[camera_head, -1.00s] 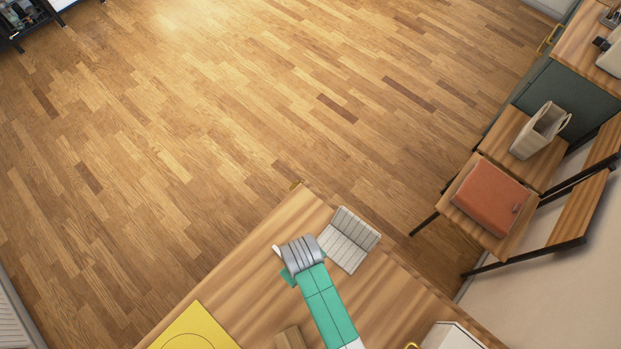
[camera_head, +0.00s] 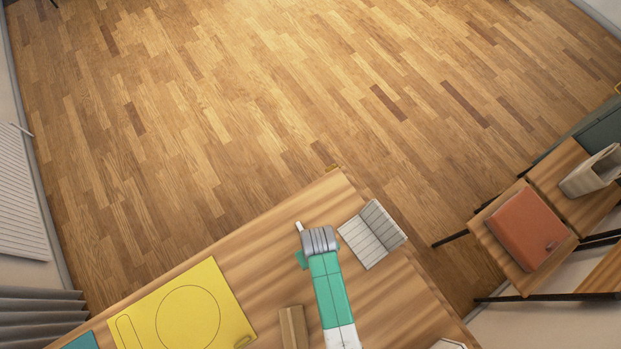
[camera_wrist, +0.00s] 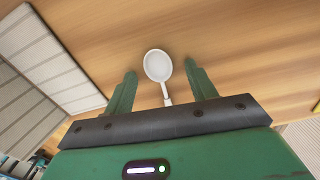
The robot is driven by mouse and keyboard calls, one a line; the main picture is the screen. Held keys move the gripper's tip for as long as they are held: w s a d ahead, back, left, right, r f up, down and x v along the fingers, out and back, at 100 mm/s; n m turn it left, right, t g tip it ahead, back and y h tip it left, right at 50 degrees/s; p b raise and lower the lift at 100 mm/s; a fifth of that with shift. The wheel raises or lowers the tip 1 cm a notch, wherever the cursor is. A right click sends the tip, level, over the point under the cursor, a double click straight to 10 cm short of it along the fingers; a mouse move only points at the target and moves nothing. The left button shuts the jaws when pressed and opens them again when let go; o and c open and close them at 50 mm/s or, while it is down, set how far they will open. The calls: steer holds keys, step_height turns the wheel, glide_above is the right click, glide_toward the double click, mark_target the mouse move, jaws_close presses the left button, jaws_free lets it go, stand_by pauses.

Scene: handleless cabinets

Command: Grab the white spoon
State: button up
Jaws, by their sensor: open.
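The white spoon (camera_wrist: 158,67) lies on the wooden table in the wrist view. Its round bowl points up in the picture, and its handle runs down between the two fingers and behind the gripper body. My gripper (camera_wrist: 159,78) is open, with one green finger on each side of the spoon. The fingers appear apart from the spoon, and I cannot tell how high they are above the table. In the head view my gripper (camera_head: 301,258) is partly hidden by my arm, with a small white tip of the spoon (camera_head: 299,226) showing beside it.
A grey-white slatted object (camera_head: 372,234) stands close to the right of my arm; it also shows in the wrist view (camera_wrist: 48,62). A yellow board (camera_head: 232,292) and a wooden block (camera_head: 293,327) are to the left. The table's far corner (camera_head: 338,180) is nearby.

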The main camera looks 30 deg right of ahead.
steer(key=c, duration=1.1)
steer(key=shift+o, duration=0.2)
